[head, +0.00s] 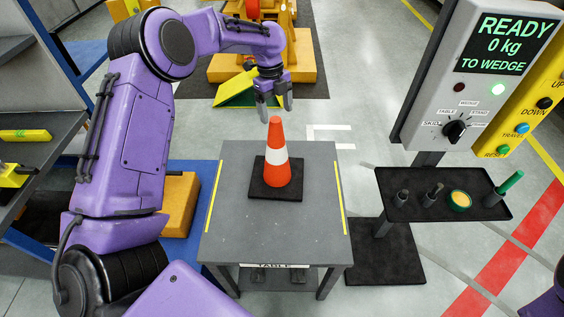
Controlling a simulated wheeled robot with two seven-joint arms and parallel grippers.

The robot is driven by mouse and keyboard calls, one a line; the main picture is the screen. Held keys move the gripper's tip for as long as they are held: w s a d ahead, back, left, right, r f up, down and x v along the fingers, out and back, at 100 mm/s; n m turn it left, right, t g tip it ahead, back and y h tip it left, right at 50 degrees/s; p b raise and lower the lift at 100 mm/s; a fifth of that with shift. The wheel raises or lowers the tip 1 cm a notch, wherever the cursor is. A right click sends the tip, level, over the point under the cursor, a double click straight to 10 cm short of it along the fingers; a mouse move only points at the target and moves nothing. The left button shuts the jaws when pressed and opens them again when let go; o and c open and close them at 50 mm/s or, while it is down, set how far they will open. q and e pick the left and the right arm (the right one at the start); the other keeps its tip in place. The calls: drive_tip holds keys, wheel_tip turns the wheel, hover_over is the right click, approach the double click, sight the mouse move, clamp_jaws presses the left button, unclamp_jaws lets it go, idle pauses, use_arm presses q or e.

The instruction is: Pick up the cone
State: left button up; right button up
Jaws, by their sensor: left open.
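An orange cone (277,172) with a white band stands upright on its black square base. It sits on a grey table (238,225) marked with yellow side lines and a front label reading "TABLE". My left gripper (274,108) points down just above and behind the cone's tip, with its fingers apart and nothing between them. Whether the fingers touch the cone tip cannot be told; they look apart from it. My right gripper is not in view; only a bit of purple shows at the lower right edge.
A control panel (455,85) at the right reads "READY 0 kg TO WEDGE". Below it a black tray (440,208) holds several small items. A yellow-green wedge (240,92) and orange machinery stand behind the table. Shelves (50,140) line the left. Floor right of the table's back is clear.

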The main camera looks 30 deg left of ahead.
sight(275, 119)
use_arm(q)
drive_tip(key=shift+s+a+f, duration=0.1)
drive_tip(key=shift+s+f, duration=0.2)
drive_tip(key=shift+s, duration=0.2)
drive_tip(key=shift+s+a+f, duration=0.1)
drive_tip(key=shift+s+f, duration=0.15)
drive_tip(key=shift+s, duration=0.25)
drive_tip(key=f, duration=0.1)
drive_tip(key=w+f+p, duration=0.1)
drive_tip(key=f, duration=0.1)
drive_tip(key=f+p, duration=0.1)
drive_tip(key=f, duration=0.1)
drive_tip(key=shift+w+d+f, duration=0.1)
drive_tip(key=shift+w+d, duration=0.2)
drive_tip(key=shift+w, duration=0.05)
drive_tip(key=shift+f, duration=0.35)
drive_tip(key=shift+s+d+r, duration=0.1)
drive_tip(key=shift+s+r, duration=0.1)
drive_tip(key=shift+s, duration=0.05)
drive_tip(key=c, duration=0.4)
clamp_jaws()
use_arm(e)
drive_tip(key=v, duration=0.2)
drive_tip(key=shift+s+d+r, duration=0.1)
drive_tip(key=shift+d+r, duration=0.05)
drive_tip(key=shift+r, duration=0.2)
